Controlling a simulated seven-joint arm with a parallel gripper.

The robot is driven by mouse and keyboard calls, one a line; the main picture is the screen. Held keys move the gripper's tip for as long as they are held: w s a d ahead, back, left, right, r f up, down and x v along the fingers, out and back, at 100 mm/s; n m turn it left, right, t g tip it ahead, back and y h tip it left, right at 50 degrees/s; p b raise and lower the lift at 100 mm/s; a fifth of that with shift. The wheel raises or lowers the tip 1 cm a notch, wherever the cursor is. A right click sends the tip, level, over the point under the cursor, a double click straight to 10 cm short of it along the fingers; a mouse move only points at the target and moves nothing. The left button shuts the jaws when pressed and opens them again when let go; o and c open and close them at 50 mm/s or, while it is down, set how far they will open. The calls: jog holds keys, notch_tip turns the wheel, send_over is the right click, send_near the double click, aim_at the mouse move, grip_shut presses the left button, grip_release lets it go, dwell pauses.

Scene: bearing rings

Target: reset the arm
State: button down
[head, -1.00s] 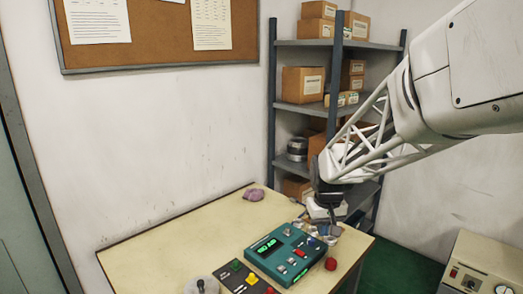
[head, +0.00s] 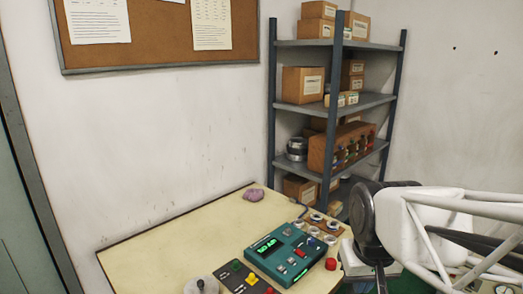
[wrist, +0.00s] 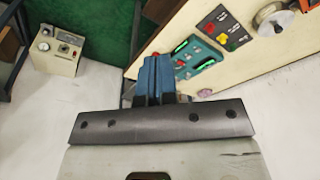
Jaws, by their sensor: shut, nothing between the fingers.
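My gripper shows in the wrist view with its two blue fingers (wrist: 154,78) together and nothing visible between them. In the head view my arm reaches in from the right, and the dark wrist hangs beside the table's right edge; the fingertips are not clearly visible there. Several metal bearing rings (head: 314,230) sit on a small brown holder at the table's back right corner. They stand behind the teal instrument box (head: 284,252), which has a lit green display. My gripper is apart from the rings and holds none.
The table (head: 170,236) also bears a button panel (head: 245,279), a grey round base with a knob (head: 201,287), a red ball-shaped knob (head: 331,264) and a purple lump (head: 254,195). A shelf rack (head: 340,103) with boxes stands behind. A control box (wrist: 57,50) stands on the floor.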

jog(key=s, duration=0.5)
jog(key=shift+s+d+f, duration=0.1)
jog(key=shift+s+f, duration=0.2)
jog(key=shift+s, duration=0.05)
dwell(1.8)
